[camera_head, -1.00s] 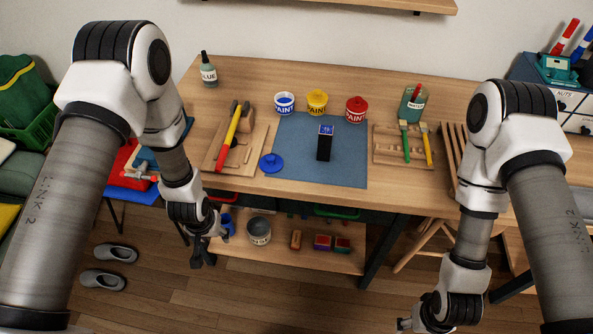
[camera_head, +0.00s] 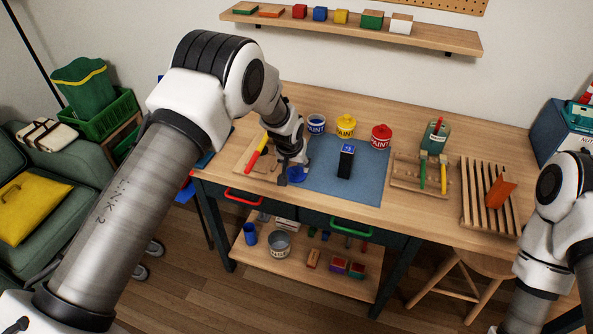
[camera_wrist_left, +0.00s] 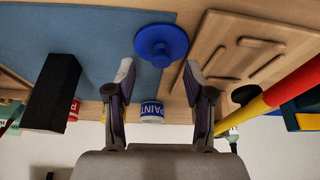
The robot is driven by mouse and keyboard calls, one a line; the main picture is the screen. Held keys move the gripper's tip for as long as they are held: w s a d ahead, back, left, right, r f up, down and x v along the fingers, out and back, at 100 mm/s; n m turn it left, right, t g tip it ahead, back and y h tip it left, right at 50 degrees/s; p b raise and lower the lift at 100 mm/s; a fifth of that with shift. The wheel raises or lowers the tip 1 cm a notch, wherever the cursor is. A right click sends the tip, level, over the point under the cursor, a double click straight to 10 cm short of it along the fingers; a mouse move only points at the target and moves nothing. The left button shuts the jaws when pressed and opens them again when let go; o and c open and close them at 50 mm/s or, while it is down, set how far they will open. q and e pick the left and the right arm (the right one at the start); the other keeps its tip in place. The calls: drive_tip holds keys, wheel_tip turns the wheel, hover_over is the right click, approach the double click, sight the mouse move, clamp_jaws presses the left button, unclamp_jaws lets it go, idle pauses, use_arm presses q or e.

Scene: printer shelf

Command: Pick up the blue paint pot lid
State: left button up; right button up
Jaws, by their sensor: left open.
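The blue paint pot lid (camera_head: 297,175) is a round disc with a knob, at the left edge of the blue mat (camera_head: 368,185). My left gripper (camera_head: 291,172) is over it and partly hides it in the head view. In the left wrist view the lid (camera_wrist_left: 161,45) lies beyond the fingertips, roughly between their lines. There my left gripper (camera_wrist_left: 158,76) is open with nothing between its fingers. The open blue paint pot (camera_head: 316,124) stands behind the mat. My right gripper is out of view.
A yellow pot (camera_head: 346,127) and a red pot (camera_head: 381,137) stand beside the blue one. A black box (camera_head: 346,160) stands on the mat. The red-and-yellow tool (camera_head: 257,155) lies on a wooden tray left of the lid. A wooden rack (camera_head: 490,195) is at the right.

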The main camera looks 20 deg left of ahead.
sight(296, 171)
use_arm(q)
drive_tip(key=x, duration=0.2)
drive_tip(key=shift+w+a+f, duration=0.15)
drive_tip(key=shift+f, duration=0.25)
drive_tip(key=shift+r, duration=0.15)
drive_tip(key=c, duration=0.9)
